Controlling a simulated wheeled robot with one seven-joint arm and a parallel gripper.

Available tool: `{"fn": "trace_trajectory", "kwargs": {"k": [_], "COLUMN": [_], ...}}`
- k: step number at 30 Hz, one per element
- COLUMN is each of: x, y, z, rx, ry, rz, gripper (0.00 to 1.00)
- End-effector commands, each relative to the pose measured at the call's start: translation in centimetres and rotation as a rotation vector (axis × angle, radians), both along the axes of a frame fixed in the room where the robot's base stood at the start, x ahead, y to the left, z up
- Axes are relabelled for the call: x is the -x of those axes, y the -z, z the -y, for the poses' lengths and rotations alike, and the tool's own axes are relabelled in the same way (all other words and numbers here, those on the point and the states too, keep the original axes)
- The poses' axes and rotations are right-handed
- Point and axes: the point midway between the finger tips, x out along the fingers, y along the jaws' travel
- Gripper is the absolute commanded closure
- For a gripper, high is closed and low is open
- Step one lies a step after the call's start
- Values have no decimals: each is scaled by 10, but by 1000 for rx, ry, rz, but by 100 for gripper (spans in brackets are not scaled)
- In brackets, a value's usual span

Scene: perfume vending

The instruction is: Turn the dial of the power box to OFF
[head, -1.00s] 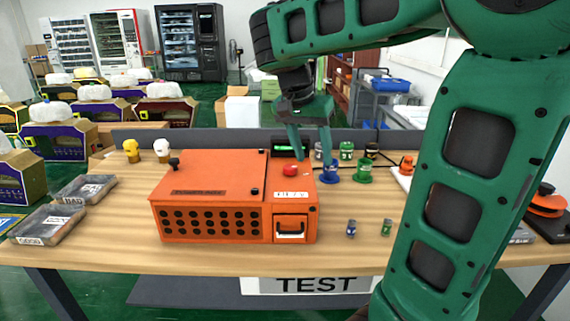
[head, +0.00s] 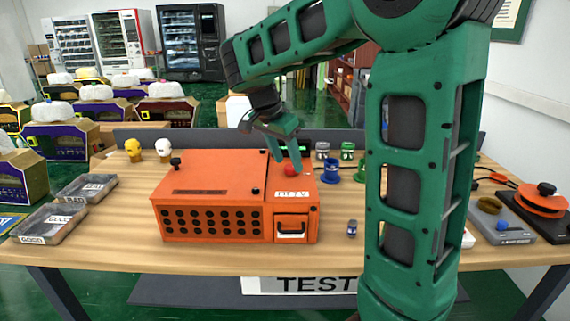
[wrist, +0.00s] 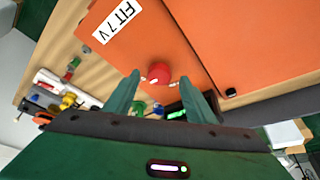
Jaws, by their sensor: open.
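The power box (head: 215,180) is an orange box on the wooden table. Its red dial (head: 290,170) sits on top of the right-hand section, and a white label (head: 291,194) lies in front of it. In the wrist view the red dial (wrist: 159,73) shows between and just beyond the fingertips, with small white marks beside it. My gripper (head: 287,166) is open above the power box, its fingers pointing down at the dial. Whether a finger touches the dial I cannot tell.
A black knob (head: 176,161) stands on the box's left part. Blue and green spools (head: 332,171) stand behind the box to the right. Grey trays (head: 50,222) lie at left. A small bottle (head: 352,228) stands right of the box. My arm hides part of the table's right side.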

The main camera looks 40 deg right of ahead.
Motion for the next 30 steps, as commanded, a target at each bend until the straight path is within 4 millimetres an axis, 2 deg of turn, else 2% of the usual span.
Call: {"fn": "trace_trajectory", "kwargs": {"k": [6, 15, 20, 21, 30], "x": [-1, -1, -1, -1, -1], "y": [15, 17, 16, 16, 16], "z": [7, 7, 7, 7, 7], "rx": [0, 0, 0, 0, 0], "ry": [1, 0, 0, 0, -29], "rz": [-1, 0, 1, 1, 2], "gripper": [50, 50, 88, 90, 90]}}
